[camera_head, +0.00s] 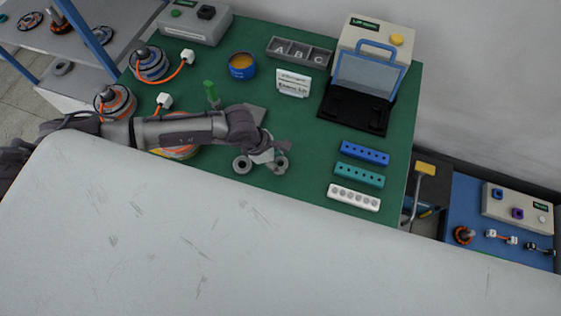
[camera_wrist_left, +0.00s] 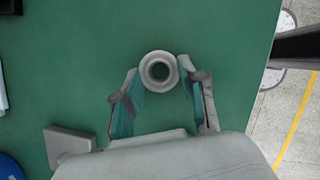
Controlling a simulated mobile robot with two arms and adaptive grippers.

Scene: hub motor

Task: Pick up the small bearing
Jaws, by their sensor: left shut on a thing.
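My left gripper (camera_head: 279,152) reaches over the green table from the left. In the left wrist view its two fingertips (camera_wrist_left: 160,70) are on either side of a small pale ring-shaped bearing (camera_wrist_left: 159,71), closed on it. The bearing's dark hole faces the wrist camera. A second grey ring (camera_head: 242,164) lies just left of the gripper and does not show in the left wrist view. My right gripper is in neither view.
On the green table (camera_head: 300,118) stand a blue tin (camera_head: 242,66), a grey ABC tray (camera_head: 299,52) and an open black case (camera_head: 355,105). Blue (camera_head: 365,153), teal (camera_head: 359,175) and white (camera_head: 354,197) hole blocks line the right. Table between gripper and blocks is clear.

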